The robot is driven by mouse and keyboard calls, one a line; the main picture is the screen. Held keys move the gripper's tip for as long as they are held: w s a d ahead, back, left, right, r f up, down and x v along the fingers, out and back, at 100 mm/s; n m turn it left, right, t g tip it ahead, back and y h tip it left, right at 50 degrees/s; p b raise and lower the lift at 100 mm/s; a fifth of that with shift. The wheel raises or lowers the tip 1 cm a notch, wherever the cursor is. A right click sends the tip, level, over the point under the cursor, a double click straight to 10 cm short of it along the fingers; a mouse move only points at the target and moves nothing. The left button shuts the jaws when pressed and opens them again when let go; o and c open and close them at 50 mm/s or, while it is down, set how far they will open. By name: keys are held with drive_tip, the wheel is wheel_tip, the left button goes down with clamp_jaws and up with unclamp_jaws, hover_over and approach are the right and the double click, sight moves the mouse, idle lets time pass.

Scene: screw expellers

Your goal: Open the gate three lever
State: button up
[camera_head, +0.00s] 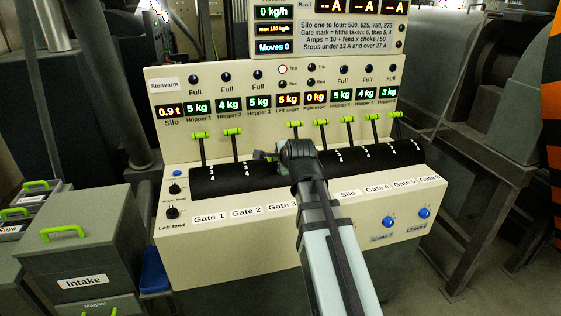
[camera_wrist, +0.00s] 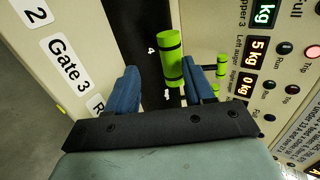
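The gate three lever has a green handle with dark bands (camera_wrist: 171,58). It stands large between my gripper's two blue fingers in the wrist view, close to the right finger and with a gap to the left finger. My gripper (camera_wrist: 160,76) is open; whether the right finger touches the handle I cannot tell. In the head view my gripper (camera_head: 270,156) is low over the black curved panel and mostly hides this lever; a bit of its green handle (camera_head: 258,154) shows, lower than the other handles. The Gate 3 label (camera_head: 282,207) is below it.
The gate one lever (camera_head: 201,135) and gate two lever (camera_head: 233,132) stand upright to the left. Displays and lamps line the upright panel behind (camera_head: 180,84). An Intake box (camera_head: 85,240) is at left.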

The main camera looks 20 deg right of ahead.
drive_tip(key=v, duration=1)
